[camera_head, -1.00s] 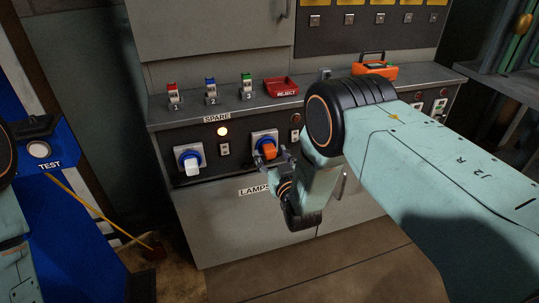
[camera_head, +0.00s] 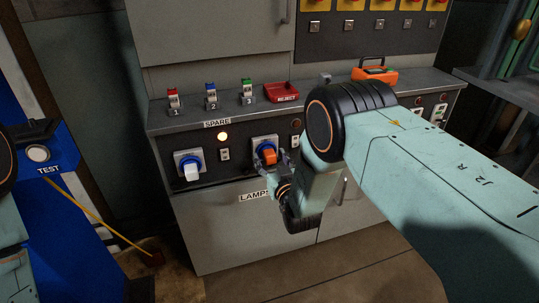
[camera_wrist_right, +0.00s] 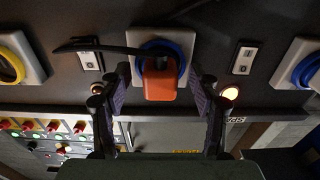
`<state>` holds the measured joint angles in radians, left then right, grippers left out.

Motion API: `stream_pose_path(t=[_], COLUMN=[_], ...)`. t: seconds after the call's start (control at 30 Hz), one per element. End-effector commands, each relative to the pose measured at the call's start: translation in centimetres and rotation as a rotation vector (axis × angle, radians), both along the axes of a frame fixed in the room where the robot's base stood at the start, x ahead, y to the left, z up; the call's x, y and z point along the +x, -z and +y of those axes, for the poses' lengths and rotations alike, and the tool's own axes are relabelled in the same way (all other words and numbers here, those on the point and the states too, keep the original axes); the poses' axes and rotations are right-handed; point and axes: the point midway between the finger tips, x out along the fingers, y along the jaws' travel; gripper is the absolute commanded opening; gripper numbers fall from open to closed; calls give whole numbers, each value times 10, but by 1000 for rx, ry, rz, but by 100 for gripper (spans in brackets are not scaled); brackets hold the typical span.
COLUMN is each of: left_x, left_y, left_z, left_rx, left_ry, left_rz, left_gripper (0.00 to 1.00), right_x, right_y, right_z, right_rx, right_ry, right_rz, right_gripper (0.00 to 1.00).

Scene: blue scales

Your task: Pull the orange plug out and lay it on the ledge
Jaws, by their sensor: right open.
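The orange plug (camera_head: 268,156) sits in a blue round socket (camera_head: 259,146) on a pale square plate in the dark front panel of the grey cabinet. In the right wrist view the plug (camera_wrist_right: 160,82) shows close, with a black cable running left from it. My right gripper (camera_head: 281,163) is just right of and in front of the plug in the head view. In the wrist view its open fingers (camera_wrist_right: 160,105) stand on either side of the plug, with gaps on both sides. The grey ledge (camera_head: 226,108) runs above the panel. My left gripper is out of view.
On the ledge stand several small coloured switches (camera_head: 211,96), a red REJECT tray (camera_head: 281,92) and an orange case (camera_head: 374,73). A lit lamp (camera_head: 222,136) is above. The ledge's front strip looks clear.

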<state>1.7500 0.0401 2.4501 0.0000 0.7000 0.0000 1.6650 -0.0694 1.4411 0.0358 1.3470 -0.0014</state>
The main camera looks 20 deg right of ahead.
Motion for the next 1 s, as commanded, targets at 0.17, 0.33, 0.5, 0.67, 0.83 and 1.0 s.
stream_pose_path(t=[0.17, 0.33, 0.5, 0.67, 0.83, 1.0], left_x=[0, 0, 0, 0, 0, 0], left_y=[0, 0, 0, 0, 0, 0], left_z=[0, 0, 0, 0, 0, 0], left_rx=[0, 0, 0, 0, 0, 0], left_ry=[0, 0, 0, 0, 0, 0], left_rz=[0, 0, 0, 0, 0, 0], left_gripper=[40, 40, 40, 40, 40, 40], right_x=[0, 0, 0, 0, 0, 0], right_y=[0, 0, 0, 0, 0, 0], right_z=[0, 0, 0, 0, 0, 0], right_rx=[0, 0, 0, 0, 0, 0], right_ry=[0, 0, 0, 0, 0, 0], right_rz=[0, 0, 0, 0, 0, 0], right_gripper=[62, 55, 41, 27, 13, 0])
